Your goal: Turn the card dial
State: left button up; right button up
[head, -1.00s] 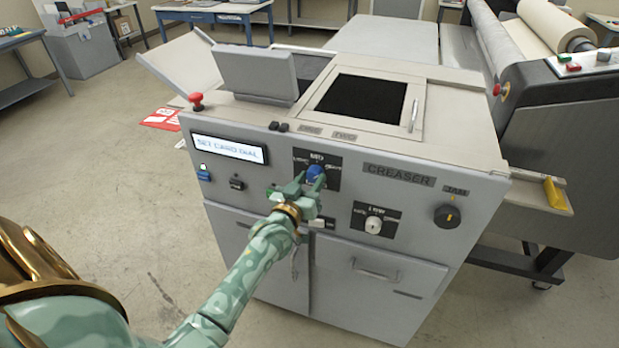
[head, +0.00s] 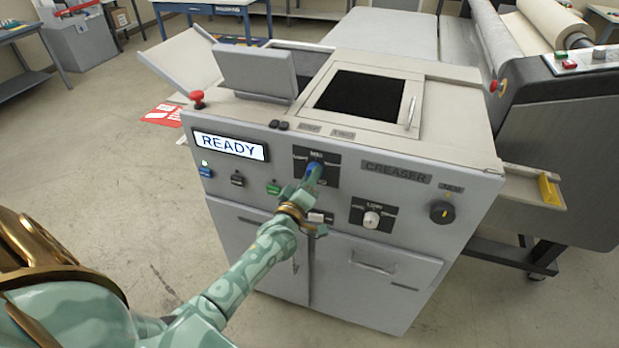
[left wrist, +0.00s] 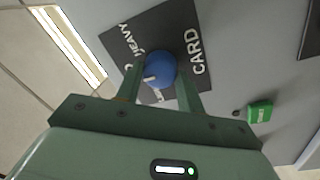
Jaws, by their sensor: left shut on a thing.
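The blue card dial (head: 314,169) sits on a black plate on the front of the grey creaser machine (head: 235,190). In the left wrist view the dial (left wrist: 160,69) shows between the two fingers, with a pale pointer mark and the words CARD and HEAVY on the plate around it. My left gripper (head: 311,174) is shut on the dial, and its fingers (left wrist: 160,80) hold the dial's two sides. The display (head: 229,145) reads READY. My right gripper is not in view.
A red knob (head: 197,98) stands on the machine's top left. A white knob (head: 371,219) and a black knob (head: 442,212) are right of the dial. A green button (head: 273,188) is left of it. A roller machine stands at the right.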

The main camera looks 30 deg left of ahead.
pick_arm(q)
jog(key=shift+n, duration=0.3)
jog(key=o, duration=1)
jog(key=s+d, duration=0.1)
jog(key=s, duration=0.4)
jog(key=s+d+f, duration=0.1)
jog(key=s, duration=0.4)
jog(key=s+d, duration=0.1)
jog(key=s, duration=0.5)
jog(key=shift+f, duration=0.25)
